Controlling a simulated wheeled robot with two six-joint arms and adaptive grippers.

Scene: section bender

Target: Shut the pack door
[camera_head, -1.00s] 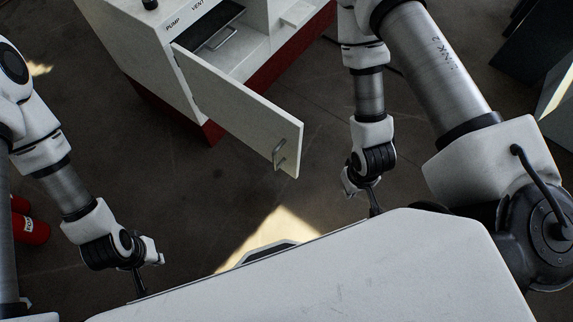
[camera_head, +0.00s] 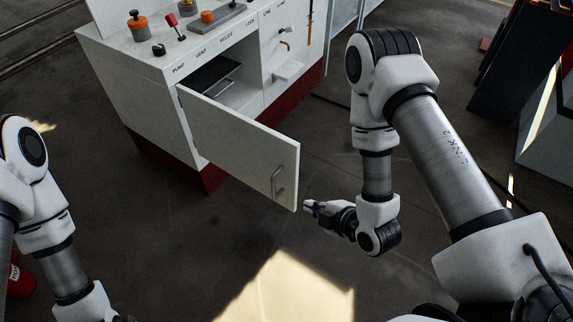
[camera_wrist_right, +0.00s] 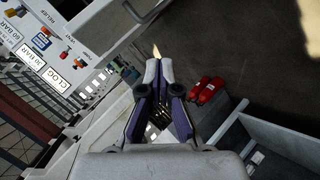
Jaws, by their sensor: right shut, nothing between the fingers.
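The pack door (camera_head: 240,143) is a white panel standing open from the front of the white pack cabinet (camera_head: 140,92). It is hinged at its left edge and swings out toward me, with a grey bar handle (camera_head: 278,182) near its free edge. My right gripper (camera_head: 308,206) is just right of the door's free edge, shut and empty, pointing left; it seems apart from the door. In the right wrist view the shut fingers (camera_wrist_right: 156,75) show in the middle, and the white panel at the top seems to be the door (camera_wrist_right: 160,8). My left gripper is out of view.
Knobs and levers (camera_head: 173,24) stand on the cabinet top. Inside the opening is a dark shelf or drawer with a handle (camera_head: 220,86). Red cylinders (camera_wrist_right: 206,90) show in the right wrist view. The floor before the door is clear.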

